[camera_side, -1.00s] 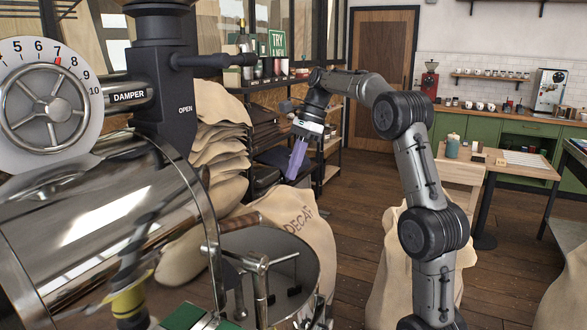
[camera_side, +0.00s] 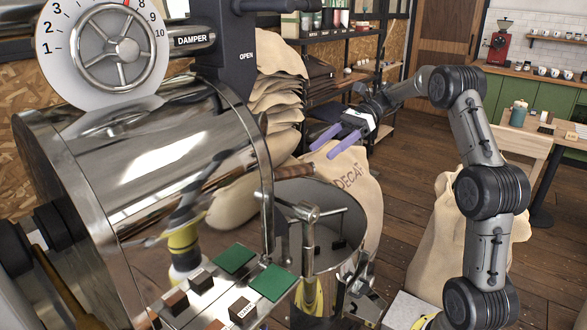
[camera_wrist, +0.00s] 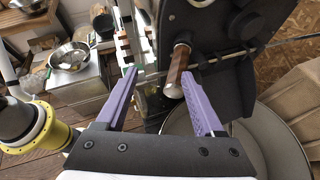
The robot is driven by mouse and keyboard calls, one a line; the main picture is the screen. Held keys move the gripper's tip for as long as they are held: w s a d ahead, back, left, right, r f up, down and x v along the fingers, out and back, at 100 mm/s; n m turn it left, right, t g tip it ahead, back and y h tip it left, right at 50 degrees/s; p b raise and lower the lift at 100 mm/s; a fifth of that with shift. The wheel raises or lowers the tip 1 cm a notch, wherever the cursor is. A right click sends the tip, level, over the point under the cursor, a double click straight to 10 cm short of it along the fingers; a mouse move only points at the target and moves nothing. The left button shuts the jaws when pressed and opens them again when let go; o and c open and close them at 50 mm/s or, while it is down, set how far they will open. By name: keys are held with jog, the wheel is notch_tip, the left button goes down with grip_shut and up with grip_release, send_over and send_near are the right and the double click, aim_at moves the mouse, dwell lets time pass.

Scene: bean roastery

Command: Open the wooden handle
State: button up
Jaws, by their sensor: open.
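The wooden handle (camera_side: 294,170) is a short brown grip on the front of the shiny roaster drum, above the round cooling bin. In the wrist view the handle (camera_wrist: 177,70) stands out from a dark metal plate, just beyond the tip of the right finger. My gripper (camera_side: 322,149) is open and empty, its purple fingers pointing toward the roaster, above and to the right of the handle in the side view. In the wrist view my gripper (camera_wrist: 158,74) has its fingers spread. The handle lies near the right finger, not clearly between the two.
The round metal bin (camera_side: 362,225) stands below the handle, with metal rods beside it. A sack marked DECAF (camera_side: 370,190) is behind the bin. In the wrist view a pan (camera_wrist: 70,57) rests on a metal surface.

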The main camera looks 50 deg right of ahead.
aim_at(288, 173)
jog(key=d+f+m+t+y, duration=0.3)
jog(key=d+f+m+t, duration=0.1)
jog(key=f+m+t, duration=0.15)
jog(key=shift+n, duration=0.45)
jog(key=x, duration=0.8)
jog(key=f+x, duration=0.1)
jog(key=x, duration=0.4)
jog(key=shift+s+a, duration=0.25)
jog(key=shift+r, duration=0.1)
jog(key=shift+c, duration=0.3)
grip_shut()
